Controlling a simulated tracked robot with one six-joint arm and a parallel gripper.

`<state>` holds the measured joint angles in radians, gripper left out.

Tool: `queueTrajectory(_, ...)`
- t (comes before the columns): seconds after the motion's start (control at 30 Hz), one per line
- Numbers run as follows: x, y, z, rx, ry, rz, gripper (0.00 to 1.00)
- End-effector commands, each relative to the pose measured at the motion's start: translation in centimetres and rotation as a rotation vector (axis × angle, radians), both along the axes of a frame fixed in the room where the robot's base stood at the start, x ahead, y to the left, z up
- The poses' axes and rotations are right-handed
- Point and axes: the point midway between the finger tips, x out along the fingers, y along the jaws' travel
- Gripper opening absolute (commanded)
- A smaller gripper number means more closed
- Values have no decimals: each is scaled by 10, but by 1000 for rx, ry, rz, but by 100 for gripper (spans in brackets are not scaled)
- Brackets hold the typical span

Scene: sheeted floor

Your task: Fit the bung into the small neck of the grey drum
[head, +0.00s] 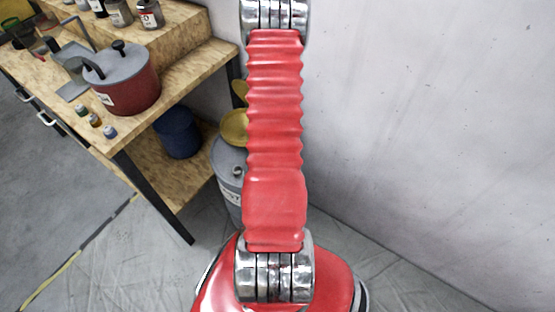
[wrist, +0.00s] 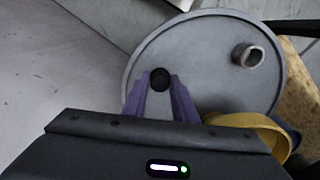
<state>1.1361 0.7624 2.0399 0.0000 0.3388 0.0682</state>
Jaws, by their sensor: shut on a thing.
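The grey drum's round lid (wrist: 205,45) fills much of the wrist view. A raised metal neck (wrist: 248,55) with an open mouth stands on the lid at the right. My gripper (wrist: 160,80) is over the left part of the lid, its two purple fingers pointing at it. The fingers are shut on a round black bung (wrist: 160,77). No small neck shows; the bung and fingers may hide it. I cannot tell whether the bung touches the lid. In the head view the drum (head: 229,160) is partly behind my red arm, and my gripper is hidden.
A yellow funnel-like thing (head: 235,127) is by the drum; a yellow thing (wrist: 255,128) shows close to my fingers. A workbench (head: 185,60) with a red pot (head: 127,85) stands left. A blue bucket (head: 177,132) is on its lower shelf. A pale wall (head: 430,110) is at right.

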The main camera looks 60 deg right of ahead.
Motion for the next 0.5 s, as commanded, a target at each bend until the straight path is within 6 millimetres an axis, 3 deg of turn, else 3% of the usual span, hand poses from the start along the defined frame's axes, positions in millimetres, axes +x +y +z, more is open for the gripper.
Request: queueTrajectory(0.5,0,0,15,0,0,0,0)
